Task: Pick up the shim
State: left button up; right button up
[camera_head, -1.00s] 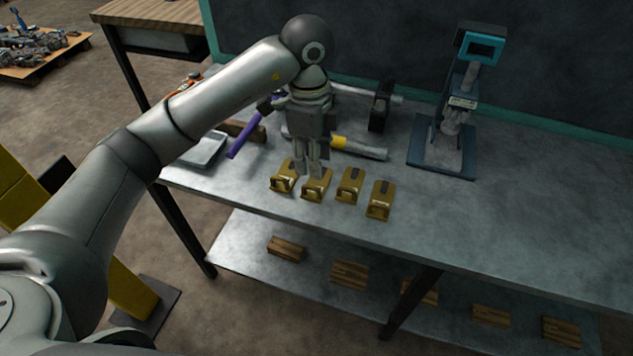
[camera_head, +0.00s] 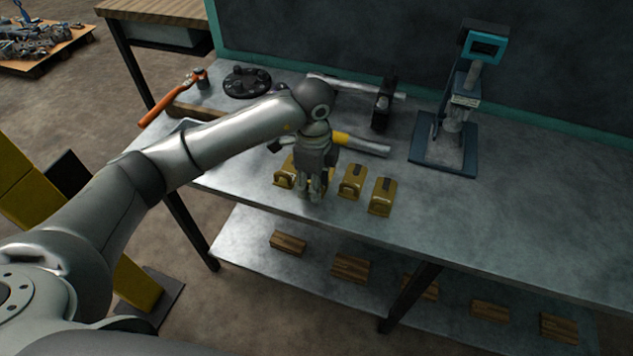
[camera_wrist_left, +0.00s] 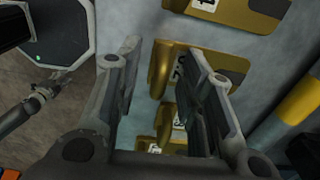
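Several gold shims with raised lips stand in a row near the front edge of the metal table. In the head view one is at the left end (camera_head: 283,175), one is right of my gripper (camera_head: 352,181) and one is at the right end (camera_head: 382,196). My left gripper (camera_head: 316,194) points down over the second from left and mostly hides it. In the left wrist view my left gripper (camera_wrist_left: 160,50) is open. The lip of a numbered shim (camera_wrist_left: 162,68) shows between its fingers, and the right finger covers part of it. Contact cannot be told.
Behind the shims lie a yellow-banded grey tool (camera_head: 362,145) and a black-headed hammer (camera_head: 382,105). A blue-screened instrument (camera_head: 450,140) stands right of them. An orange-handled tool (camera_head: 170,98) and a dark round part (camera_head: 247,81) lie back left. The table's right side is clear.

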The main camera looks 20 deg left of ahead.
pick_arm(q)
grip_shut()
jog(key=shift+r, duration=0.1)
dwell(0.3)
